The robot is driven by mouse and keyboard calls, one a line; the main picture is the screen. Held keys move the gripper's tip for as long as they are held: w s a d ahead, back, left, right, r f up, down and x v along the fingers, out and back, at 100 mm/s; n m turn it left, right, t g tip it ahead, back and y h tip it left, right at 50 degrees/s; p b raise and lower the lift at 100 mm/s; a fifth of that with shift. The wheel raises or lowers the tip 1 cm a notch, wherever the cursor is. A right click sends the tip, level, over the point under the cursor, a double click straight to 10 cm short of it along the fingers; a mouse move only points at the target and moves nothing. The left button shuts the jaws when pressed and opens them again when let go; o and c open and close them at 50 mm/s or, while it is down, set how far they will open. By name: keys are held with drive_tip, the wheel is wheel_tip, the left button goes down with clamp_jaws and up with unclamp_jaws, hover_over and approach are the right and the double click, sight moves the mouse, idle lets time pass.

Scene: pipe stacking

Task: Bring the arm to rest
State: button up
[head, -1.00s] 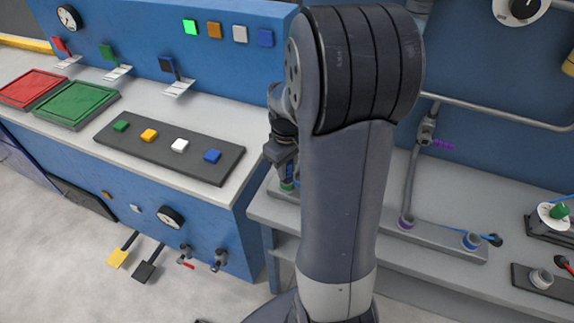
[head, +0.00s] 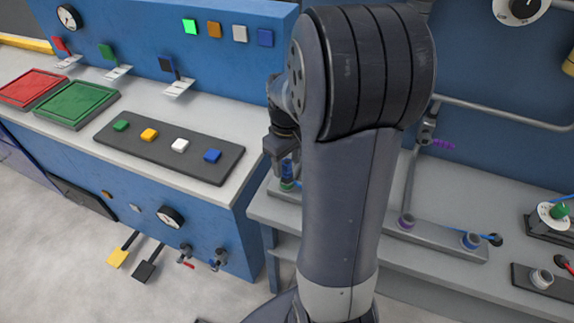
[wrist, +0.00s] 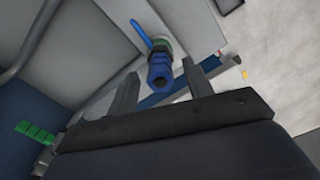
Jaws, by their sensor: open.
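My arm stands upright in the middle of the head view, and its upper link hides part of the bench. My gripper (head: 281,150) points down beside the arm, partly hidden behind it. In the wrist view my gripper (wrist: 161,68) has its two fingers apart with nothing clamped between them. A blue pipe piece (wrist: 160,72) with a blue lever stands on a green ring (wrist: 162,46) just beyond the fingertips. The blue piece also shows below the gripper in the head view (head: 288,170); whether the fingers touch it I cannot tell.
A left bench holds a red tray (head: 32,88), a green tray (head: 75,104) and a dark strip (head: 222,172) of coloured buttons. On the right bench, a purple-ringed socket (head: 406,221) and a blue-ringed socket (head: 471,240) sit on a grey bar. A pipe runs along the back wall.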

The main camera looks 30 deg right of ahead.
wheel_tip(320, 180, up, 9)
drive_tip(key=shift+f, duration=0.1)
drive_tip(key=shift+f, duration=0.1)
idle(0.3)
wheel_tip(320, 180, down, 10)
drive_tip(key=shift+f, duration=0.25)
drive_tip(key=shift+r+p, duration=0.3)
drive_tip(key=shift+r, duration=0.15)
